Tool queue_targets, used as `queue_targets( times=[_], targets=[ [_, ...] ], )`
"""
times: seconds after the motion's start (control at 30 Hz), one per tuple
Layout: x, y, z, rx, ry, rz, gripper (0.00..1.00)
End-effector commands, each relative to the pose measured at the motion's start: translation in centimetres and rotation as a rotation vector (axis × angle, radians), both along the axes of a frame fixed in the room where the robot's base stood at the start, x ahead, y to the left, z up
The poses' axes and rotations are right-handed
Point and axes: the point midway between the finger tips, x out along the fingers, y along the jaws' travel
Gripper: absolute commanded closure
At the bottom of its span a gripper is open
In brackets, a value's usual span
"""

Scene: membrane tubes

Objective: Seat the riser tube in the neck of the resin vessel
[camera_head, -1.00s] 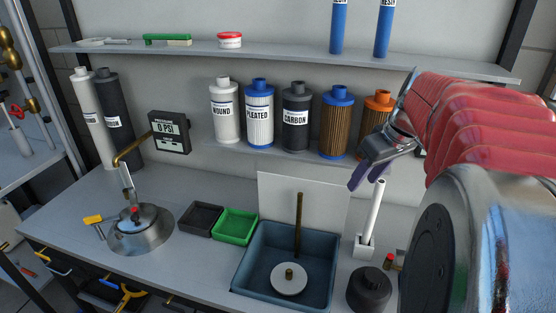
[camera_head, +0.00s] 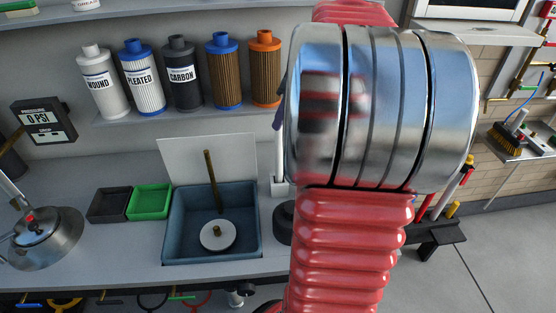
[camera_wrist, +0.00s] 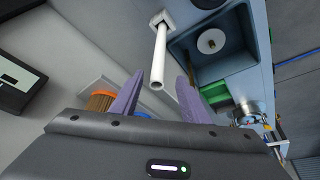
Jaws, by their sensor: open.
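The white riser tube (camera_wrist: 159,55) stands in a small square white holder (camera_wrist: 163,18) in the wrist view. In the head view only the lower part of the tube and holder (camera_head: 279,186) shows beside my arm. A dark round vessel (camera_head: 284,222), which may be the resin vessel, is partly hidden behind my arm; its neck is not clear. My gripper (camera_wrist: 160,76) is open and empty. Its two purple fingers lie on either side of the tube in the wrist picture, with the tube's open end between them; the depth gap cannot be told.
A blue basin (camera_head: 172,240) holds a brass rod and a white disc. Green (camera_head: 150,202) and black (camera_head: 109,205) trays lie left of it. Several filter cartridges line the shelf (camera_head: 120,119) above. A steel vessel (camera_head: 55,245) stands at left.

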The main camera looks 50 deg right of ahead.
Motion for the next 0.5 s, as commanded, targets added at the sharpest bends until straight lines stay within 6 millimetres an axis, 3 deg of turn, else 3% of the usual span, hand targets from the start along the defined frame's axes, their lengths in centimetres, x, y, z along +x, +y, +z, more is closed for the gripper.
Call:
queue_targets(
  times=[0.3, 0.5],
  targets=[
    [1.9, 0.2, -4.4, 0.002, 0.000, 0.001, 0.58],
    [2.3, 0.2, -5.3, 0.000, -0.001, 0.000, 0.58]
  ],
)
